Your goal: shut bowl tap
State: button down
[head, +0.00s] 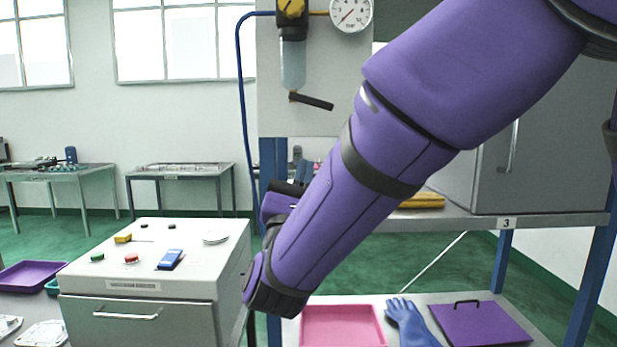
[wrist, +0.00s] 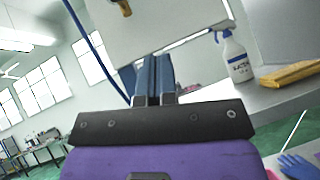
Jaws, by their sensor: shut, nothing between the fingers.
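The filter bowl (head: 293,64) hangs on the grey panel under a yellow-and-black regulator knob (head: 291,8). The bowl tap (head: 311,101) is a black lever at its bottom, lying nearly crosswise, pointing right and slightly down. In the wrist view, a small brownish piece (wrist: 124,7) at the top edge may be part of the tap; I cannot tell. My gripper (wrist: 153,60) is shut and empty, its fingers pointing up toward the panel, apart from that piece. In the head view my arm crosses in front of the panel's lower right and the fingers are hard to make out.
A pressure gauge (head: 351,13) sits right of the bowl. A blue hose (head: 240,90) runs down the left. A white control cabinet (head: 140,265) stands lower left; a pink tray (head: 343,327) lies below.

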aim_at(311, 101)
jog(key=w+d+r, duration=0.2)
jog(key=w+r, duration=0.2)
jog(key=r, duration=0.4)
jog(key=shift+w+d, duration=0.15)
